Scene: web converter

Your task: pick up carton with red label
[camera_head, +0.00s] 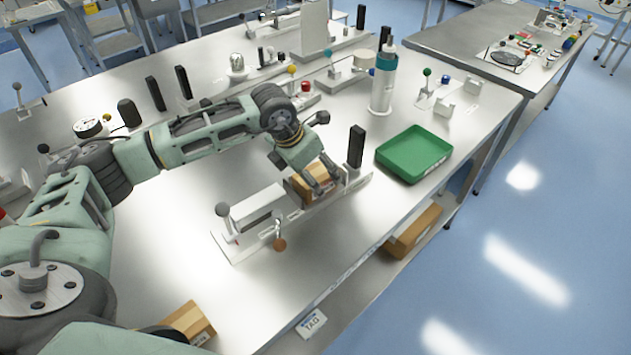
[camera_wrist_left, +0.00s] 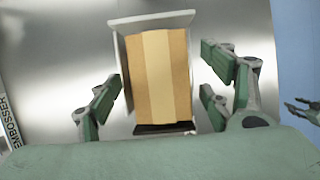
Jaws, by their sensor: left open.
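A brown carton (camera_head: 309,186) with a paler tape strip sits in a white fixture on the steel bench. In the left wrist view its top (camera_wrist_left: 160,75) fills the middle of the picture, inside a white tray (camera_wrist_left: 153,22). No red label shows on the faces I can see. My left gripper (camera_head: 322,187) is open right over this carton, its fingers (camera_wrist_left: 161,88) apart on either side of it. A second carton (camera_head: 188,324) is at the front bench edge, partly hidden. Part of what looks like my right gripper (camera_wrist_left: 303,111) shows at the right edge of the wrist view.
A green tray (camera_head: 415,152) lies right of the fixture (camera_head: 244,235). A black post (camera_head: 356,147) stands close beside my gripper. A white and teal bottle (camera_head: 382,80) stands behind. Another carton (camera_head: 412,230) is on the lower shelf. The bench front is mostly clear.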

